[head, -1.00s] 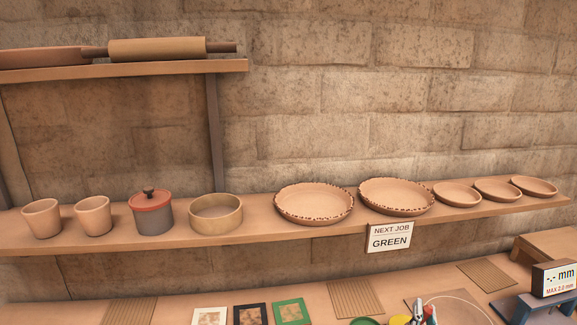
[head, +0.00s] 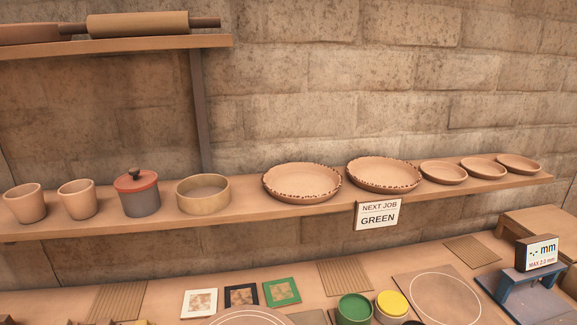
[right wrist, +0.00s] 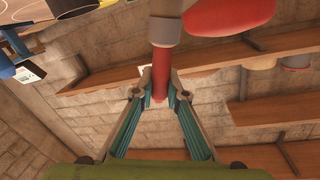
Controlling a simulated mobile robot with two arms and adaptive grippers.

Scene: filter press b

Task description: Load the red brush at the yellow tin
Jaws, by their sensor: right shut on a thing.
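My right gripper (right wrist: 160,90) is shut on the red handle of the red brush (right wrist: 161,72) in the right wrist view. A grey collar is above the handle, and a large red rounded shape (right wrist: 232,14) is at the top edge; I cannot tell whether it belongs to the brush. The bristles are not clearly seen. The yellow tin (head: 392,304) stands on the bench at the bottom of the head view, its top bright yellow, just right of the green tin (head: 354,308). Neither gripper shows in the head view.
A sign reading NEXT JOB GREEN (head: 378,214) hangs from the pottery shelf (head: 240,206). A gauge (head: 536,253) on a blue stand is at right. White, black and green framed tiles (head: 241,296) lie left of the tins. A board with a circle (head: 440,295) lies right.

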